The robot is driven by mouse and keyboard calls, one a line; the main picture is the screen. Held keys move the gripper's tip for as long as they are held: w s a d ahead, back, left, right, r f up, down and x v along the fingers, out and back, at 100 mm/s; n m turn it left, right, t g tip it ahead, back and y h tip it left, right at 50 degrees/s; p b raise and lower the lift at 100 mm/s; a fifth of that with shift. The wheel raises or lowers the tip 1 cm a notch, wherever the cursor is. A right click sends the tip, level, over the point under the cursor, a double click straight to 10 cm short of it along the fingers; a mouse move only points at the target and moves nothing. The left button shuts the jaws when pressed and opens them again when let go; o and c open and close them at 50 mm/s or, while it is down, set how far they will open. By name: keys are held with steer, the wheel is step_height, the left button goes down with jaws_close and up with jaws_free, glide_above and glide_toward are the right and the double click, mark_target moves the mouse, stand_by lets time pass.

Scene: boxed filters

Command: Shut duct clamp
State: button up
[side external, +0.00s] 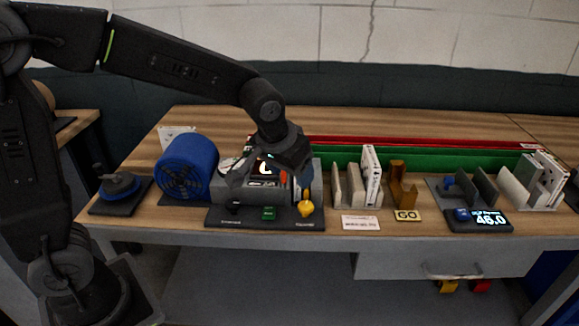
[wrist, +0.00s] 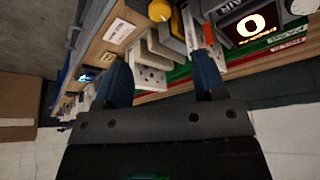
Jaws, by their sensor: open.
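My gripper (side external: 272,178) is open, in front of the grey machine (side external: 250,196) in the side view. Its two blue fingers stand apart in the wrist view (wrist: 163,62), with nothing held between them. A yellow knob or lever (side external: 306,209) is at the right end of the dark control panel (side external: 287,225); one finger appears close above it. It also shows at the top of the wrist view (wrist: 159,10). A blue round duct or fan (side external: 187,168) stands left of the machine. I cannot make out which part is the duct clamp or its position.
A green button (side external: 268,213) sits mid-panel. To the right are white filters in a rack (side external: 371,176), a brown holder (side external: 402,184), a GO plate (side external: 407,216) and a display reading 46.0 (side external: 480,220). Red and green strips (side external: 430,158) run behind. A black-and-blue fixture (side external: 120,188) stands left.

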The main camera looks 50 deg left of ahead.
mark_target(306, 205)
steer(key=shift+s+r, duration=0.2)
steer(key=shift+r, duration=0.25)
steer(key=shift+d, duration=0.1)
steer(key=w+d+n+g+y, duration=0.2)
steer(key=d+n+y, duration=0.15)
steer(key=n, duration=0.55)
steer(key=shift+h, duration=0.35)
steer(key=x, duration=1.4)
steer(key=shift+w+r, duration=0.15)
steer(key=shift+w, duration=0.2)
steer(key=c, duration=0.9)
